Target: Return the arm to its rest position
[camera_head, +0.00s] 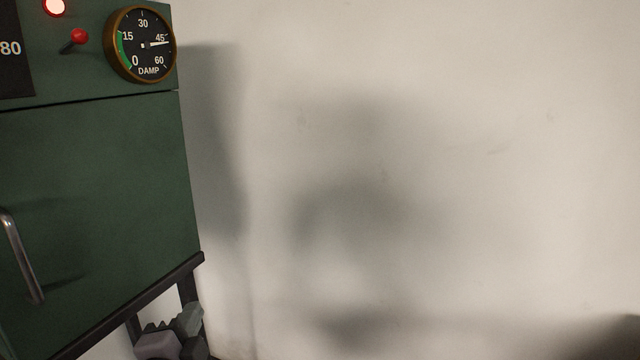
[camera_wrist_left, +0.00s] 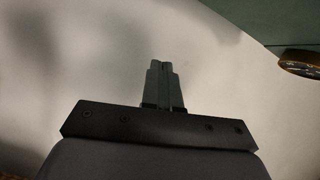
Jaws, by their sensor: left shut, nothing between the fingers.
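My left gripper (camera_wrist_left: 166,85) shows in the left wrist view. Its two grey fingers are together with nothing between them, and they point towards the pale wall. It is apart from the green cabinet (camera_head: 100,190), whose edge also shows in the wrist view (camera_wrist_left: 262,15). I cannot make out the left gripper with certainty in the head view. My right gripper is in neither view.
The cabinet carries a DAMP gauge (camera_head: 141,44), a red-knobbed lever (camera_head: 77,38), a lit red lamp (camera_head: 55,6) and a metal handle (camera_head: 23,262). Grey blocky shapes (camera_head: 188,320) show below it, unclear.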

